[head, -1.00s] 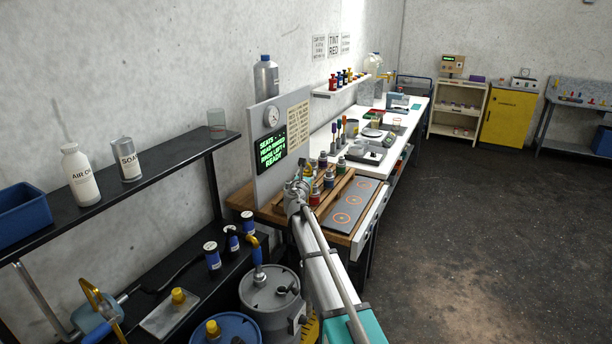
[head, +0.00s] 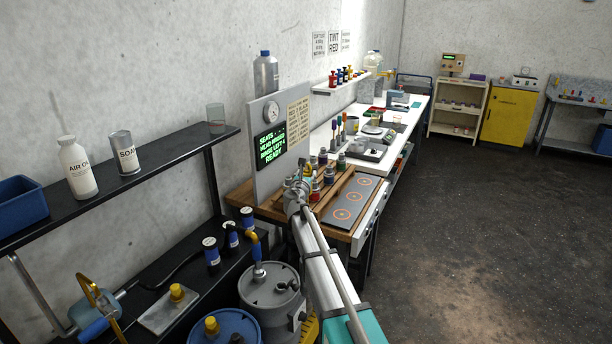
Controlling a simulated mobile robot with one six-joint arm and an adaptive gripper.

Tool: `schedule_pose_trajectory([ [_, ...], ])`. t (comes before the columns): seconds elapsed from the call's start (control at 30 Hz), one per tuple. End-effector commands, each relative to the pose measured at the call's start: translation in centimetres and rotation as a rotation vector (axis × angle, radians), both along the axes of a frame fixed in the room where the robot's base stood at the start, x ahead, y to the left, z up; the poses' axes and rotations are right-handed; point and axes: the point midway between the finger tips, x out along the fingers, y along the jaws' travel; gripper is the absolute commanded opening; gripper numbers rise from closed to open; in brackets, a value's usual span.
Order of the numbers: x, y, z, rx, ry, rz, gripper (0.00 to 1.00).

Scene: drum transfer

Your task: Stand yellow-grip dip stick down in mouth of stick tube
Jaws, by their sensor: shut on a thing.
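My gripper (head: 300,190) is at the end of my outstretched arm, over the near end of the wooden bench. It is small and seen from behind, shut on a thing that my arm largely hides. A small yellow part (head: 308,171) shows at the jaws and fits the yellow-grip dip stick. The rest of the stick, and whether it is upright or tilted, I cannot make out. I cannot pick out the stick tube with certainty.
A wooden rack with several bottles (head: 329,176) stands beyond the gripper, beside a grey mat with orange rings (head: 349,200). A panel with a green-text screen (head: 270,145) stands left of it. A grey drum (head: 270,298) and blue drum (head: 228,328) are below. The floor at right is clear.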

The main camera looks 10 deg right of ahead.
Motion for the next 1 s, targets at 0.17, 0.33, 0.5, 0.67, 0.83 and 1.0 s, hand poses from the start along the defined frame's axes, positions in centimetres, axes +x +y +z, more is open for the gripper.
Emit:
schedule_pose_trajectory([
  [0.17, 0.0, 0.0, -0.5, 0.0, 0.0, 0.0, 0.01],
  [0.33, 0.0, 0.0, -0.8, 0.0, 0.0, 0.0, 0.01],
  [0.5, 0.0, 0.0, -1.2, 0.0, 0.0, 0.0, 0.01],
  [0.67, 0.0, 0.0, -1.5, 0.0, 0.0, 0.0, 0.01],
  [0.83, 0.0, 0.0, -1.9, 0.0, 0.0, 0.0, 0.01],
  [1.0, 0.0, 0.0, -2.0, 0.0, 0.0, 0.0, 0.01],
])
